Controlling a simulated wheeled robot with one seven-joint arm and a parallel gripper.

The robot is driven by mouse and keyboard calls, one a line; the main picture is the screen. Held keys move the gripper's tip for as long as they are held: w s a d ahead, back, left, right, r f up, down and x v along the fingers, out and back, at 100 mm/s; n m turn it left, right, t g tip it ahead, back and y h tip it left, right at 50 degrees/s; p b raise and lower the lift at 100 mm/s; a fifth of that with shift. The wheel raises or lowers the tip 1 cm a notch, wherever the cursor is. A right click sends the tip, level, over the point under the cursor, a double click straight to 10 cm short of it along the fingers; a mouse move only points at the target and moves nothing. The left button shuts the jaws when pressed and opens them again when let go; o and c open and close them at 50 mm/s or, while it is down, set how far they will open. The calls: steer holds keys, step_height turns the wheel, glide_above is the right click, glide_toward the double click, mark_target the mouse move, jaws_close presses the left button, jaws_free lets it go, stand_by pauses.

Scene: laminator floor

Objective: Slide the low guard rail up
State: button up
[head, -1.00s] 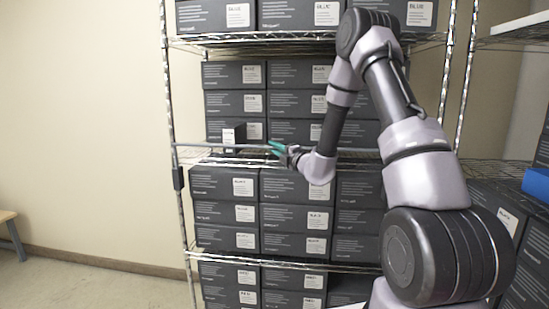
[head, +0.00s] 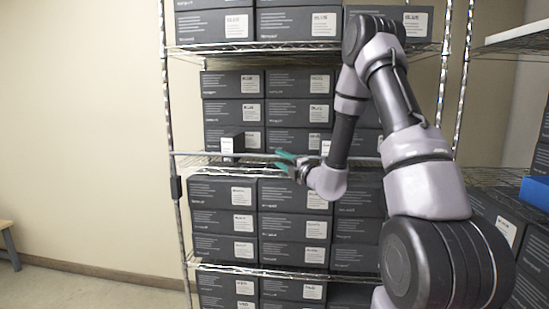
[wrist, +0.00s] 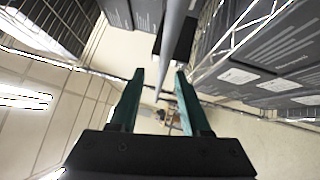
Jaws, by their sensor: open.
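The low guard rail (head: 215,154) is a thin grey bar across the front of the middle shelf, near the height of the shelf deck. My gripper (head: 282,159), with teal fingers, is at the rail, right of its left end. In the wrist view the rail (wrist: 172,45) runs lengthwise between the two open fingers (wrist: 160,75). A gap shows on both sides, and the fingers are not closed on it. Contact cannot be told. My wrist and forearm hide part of the rail's right side.
A wire rack holds stacked dark boxes (head: 225,220) above and below the rail. A small dark box (head: 231,143) stands on the shelf just behind the rail. The left rack post (head: 170,110) carries a black piece (head: 176,187).

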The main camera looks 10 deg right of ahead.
steer(key=r+v, duration=0.1)
steer(key=v, duration=0.5)
steer(key=shift+f, duration=0.45)
steer(key=shift+a, duration=0.1)
steer(key=s+a+r+n+g+y, duration=0.65)
steer(key=a+r+n, duration=0.2)
steer(key=n, duration=0.35)
steer(key=s+a+r+n+g, duration=0.1)
steer(key=s+a+n+g, duration=0.1)
steer(key=s+n+g, duration=0.3)
steer(key=s+a+r+n+g, duration=0.2)
steer(key=s+a+n+g, duration=0.1)
steer(key=s+n, duration=0.4)
steer(key=s+d+n+h, duration=0.5)
steer(key=s+n+h, duration=0.3)
steer(key=s+n, duration=0.25)
steer(key=s+d+r+n+t+h, duration=0.1)
steer(key=d+r+n+t+h, duration=0.1)
steer(key=d+n, duration=0.2)
steer(key=s+d+r+n+t+h, duration=0.1)
steer(key=d+r+n+t+h, duration=0.1)
steer(key=d, duration=0.4)
steer(key=shift+d+n+h, duration=0.3)
steer(key=shift+n+h, duration=0.55)
steer(key=shift+n, duration=0.4)
